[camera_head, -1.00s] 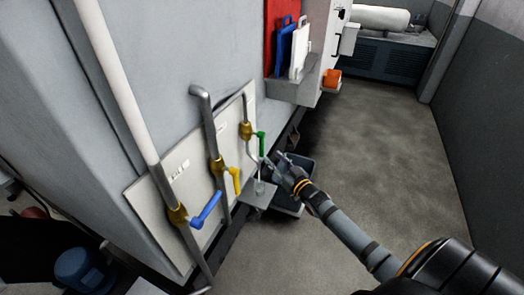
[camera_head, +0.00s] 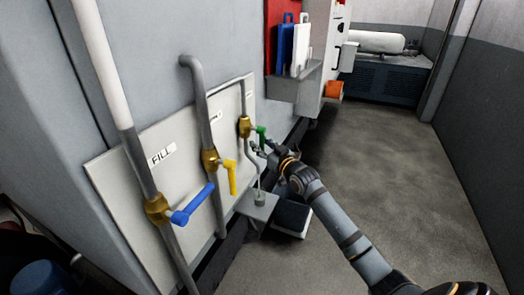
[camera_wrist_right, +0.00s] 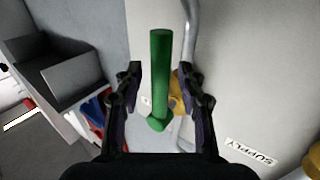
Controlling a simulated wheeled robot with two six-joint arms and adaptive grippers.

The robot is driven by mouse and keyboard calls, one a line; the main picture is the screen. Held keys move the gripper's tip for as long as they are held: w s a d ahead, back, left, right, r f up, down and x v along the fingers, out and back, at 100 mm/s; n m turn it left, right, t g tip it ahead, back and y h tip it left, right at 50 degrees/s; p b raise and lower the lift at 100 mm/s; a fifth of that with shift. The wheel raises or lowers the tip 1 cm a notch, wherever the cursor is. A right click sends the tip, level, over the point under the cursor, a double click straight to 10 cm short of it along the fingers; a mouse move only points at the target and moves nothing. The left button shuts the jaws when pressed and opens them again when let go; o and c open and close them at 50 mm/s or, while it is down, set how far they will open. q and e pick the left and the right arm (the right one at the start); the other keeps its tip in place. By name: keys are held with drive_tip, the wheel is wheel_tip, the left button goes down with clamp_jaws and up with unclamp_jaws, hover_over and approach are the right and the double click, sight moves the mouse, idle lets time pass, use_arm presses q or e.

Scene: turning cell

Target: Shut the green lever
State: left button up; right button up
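The green lever (camera_head: 262,135) sits on a brass valve (camera_head: 245,126) on the thin right-hand pipe of the wall panel. In the head view it hangs downward beside the pipe. My right gripper (camera_head: 268,149) is right at it, partly hiding its lower end. In the right wrist view the green lever (camera_wrist_right: 160,75) stands between the two spread fingers of my right gripper (camera_wrist_right: 160,88), with a gap on both sides. The brass valve (camera_wrist_right: 177,103) shows partly behind it. My left gripper is not in view.
A yellow lever (camera_head: 232,177) and a blue lever (camera_head: 193,204) sit on pipes to the left. A small grey shelf (camera_head: 257,206) and a dark bin (camera_head: 291,217) are below the gripper. A wall rack (camera_head: 296,86) stands beyond. The floor at right is clear.

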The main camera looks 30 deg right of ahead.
clamp_jaws()
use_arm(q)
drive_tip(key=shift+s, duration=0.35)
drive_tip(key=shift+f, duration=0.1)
use_arm(e)
drive_tip(key=shift+f, duration=0.1)
